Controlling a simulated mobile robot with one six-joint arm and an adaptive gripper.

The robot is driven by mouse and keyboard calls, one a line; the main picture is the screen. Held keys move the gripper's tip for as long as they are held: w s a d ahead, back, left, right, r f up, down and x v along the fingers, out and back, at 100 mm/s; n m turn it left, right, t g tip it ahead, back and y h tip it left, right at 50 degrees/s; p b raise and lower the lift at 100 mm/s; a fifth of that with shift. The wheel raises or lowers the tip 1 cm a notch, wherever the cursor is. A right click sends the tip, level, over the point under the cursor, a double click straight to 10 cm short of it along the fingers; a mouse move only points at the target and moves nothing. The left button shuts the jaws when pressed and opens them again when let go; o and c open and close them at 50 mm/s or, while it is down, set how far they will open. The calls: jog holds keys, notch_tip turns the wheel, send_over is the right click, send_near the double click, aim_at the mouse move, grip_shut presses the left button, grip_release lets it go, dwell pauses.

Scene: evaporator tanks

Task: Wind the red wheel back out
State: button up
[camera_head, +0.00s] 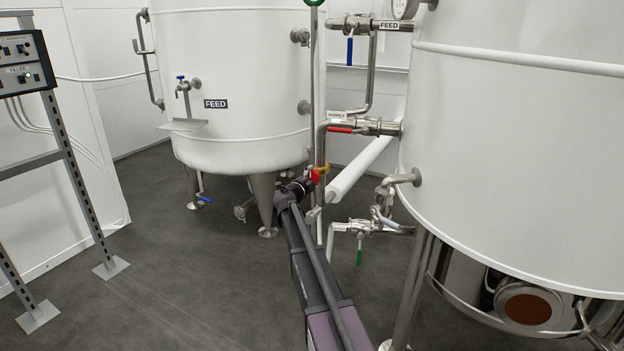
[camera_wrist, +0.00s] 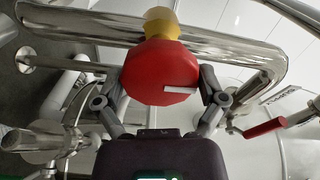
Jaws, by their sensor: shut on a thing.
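The red wheel (camera_wrist: 158,72) is in the middle of the wrist view, a red faceted knob with a white mark on its face and a yellow part (camera_wrist: 160,22) behind it. My gripper (camera_wrist: 160,90) has one finger on each side of the wheel and is shut on it. In the head view the wheel (camera_head: 315,177) is a small red spot beside the vertical pipe, at the end of my arm. My gripper (camera_head: 304,184) there is small and dark, and its fingers are hard to make out.
A red-handled valve (camera_head: 342,130) sits above the wheel, and it also shows in the wrist view (camera_wrist: 264,128). A green-handled valve (camera_head: 360,250) hangs below right. White tanks stand behind (camera_head: 245,60) and at right (camera_head: 510,150).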

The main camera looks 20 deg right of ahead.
jog(key=shift+s+d, duration=0.15)
jog(key=shift+d, duration=0.05)
jog(key=o, duration=0.8)
jog(key=shift+a, duration=0.15)
jog(key=shift+a, duration=0.1)
jog(key=v, duration=1.1)
jog(key=shift+s+a, duration=0.25)
jog(key=shift+s, duration=0.1)
